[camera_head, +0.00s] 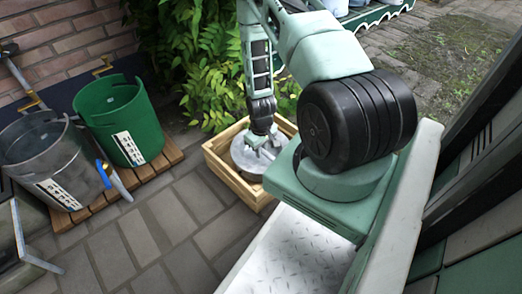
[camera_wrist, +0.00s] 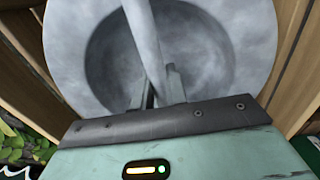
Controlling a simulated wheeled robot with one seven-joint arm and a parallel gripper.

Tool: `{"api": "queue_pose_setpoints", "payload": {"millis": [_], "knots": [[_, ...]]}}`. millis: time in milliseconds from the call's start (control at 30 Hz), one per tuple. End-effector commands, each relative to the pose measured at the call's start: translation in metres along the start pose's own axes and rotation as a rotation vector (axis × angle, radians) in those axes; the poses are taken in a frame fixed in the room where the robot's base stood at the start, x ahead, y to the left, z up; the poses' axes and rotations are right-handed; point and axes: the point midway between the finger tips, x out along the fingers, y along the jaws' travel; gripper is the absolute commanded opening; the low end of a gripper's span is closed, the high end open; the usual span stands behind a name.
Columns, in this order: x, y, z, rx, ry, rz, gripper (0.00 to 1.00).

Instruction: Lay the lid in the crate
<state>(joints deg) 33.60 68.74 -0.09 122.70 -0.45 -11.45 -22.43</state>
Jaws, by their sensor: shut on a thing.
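The lid (camera_head: 247,158) is a round grey metal disc with a bar handle across it. In the head view it is within the outline of the wooden crate (camera_head: 221,174), and I cannot tell whether it touches the crate's floor. My gripper (camera_head: 262,143) is above the lid. In the wrist view my gripper (camera_wrist: 160,90) is shut on the handle of the lid (camera_wrist: 210,50), which fills most of the view. Crate walls (camera_wrist: 300,60) show on both sides of the lid there. Part of the crate is hidden behind my arm in the head view.
A green bucket (camera_head: 119,112) and a grey bucket (camera_head: 47,156) stand on a wooden slatted stand (camera_head: 147,174) at left. Leafy bushes (camera_head: 190,60) grow behind the crate. Open paving (camera_head: 150,235) lies in front and left of the crate.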

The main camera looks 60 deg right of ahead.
Motion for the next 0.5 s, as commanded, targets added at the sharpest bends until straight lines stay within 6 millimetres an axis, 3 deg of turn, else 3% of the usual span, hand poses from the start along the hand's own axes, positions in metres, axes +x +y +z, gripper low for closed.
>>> {"api": "queue_pose_setpoints", "payload": {"millis": [67,100,167,500], "knots": [[0.0022,0.0001,-0.0002,0.0,0.0,0.0,0.0],[0.0022,0.0,-0.0001,0.0,0.0,0.0,0.23],[0.0021,0.0,0.0,0.0,0.0,0.0,0.36],[-0.0018,0.0001,-0.0001,0.0,0.0,0.0,0.36]]}}
